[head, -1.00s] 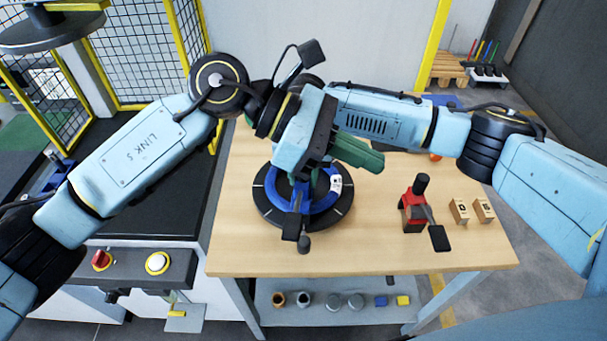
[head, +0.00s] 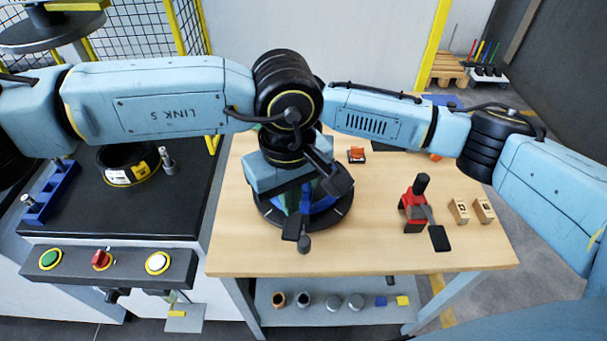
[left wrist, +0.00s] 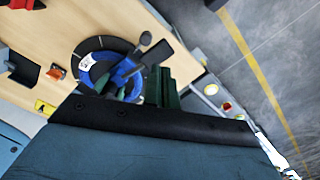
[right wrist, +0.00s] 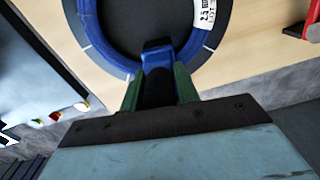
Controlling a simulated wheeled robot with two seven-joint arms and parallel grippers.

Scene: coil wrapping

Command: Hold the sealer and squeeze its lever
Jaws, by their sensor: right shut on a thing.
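The sealer, a blue tool (right wrist: 158,56) with black levers, sits at the near rim of the blue coil (right wrist: 92,35). My right gripper (right wrist: 158,88) is shut on it, green fingers on both sides. In the head view the sealer's black paddle (head: 291,228) and knob (head: 304,244) stick out toward me. In the left wrist view its black levers (left wrist: 146,39) stand close to the green fingers of my left gripper (left wrist: 162,86). The gap between those fingers is unclear.
The coil lies on a black turntable (head: 342,212) on a wooden table (head: 370,245). A red tool (head: 414,212) with black handles and two wooden blocks (head: 471,210) stand to the right. A small orange item (head: 357,154) lies behind. A button panel (head: 110,267) is at left.

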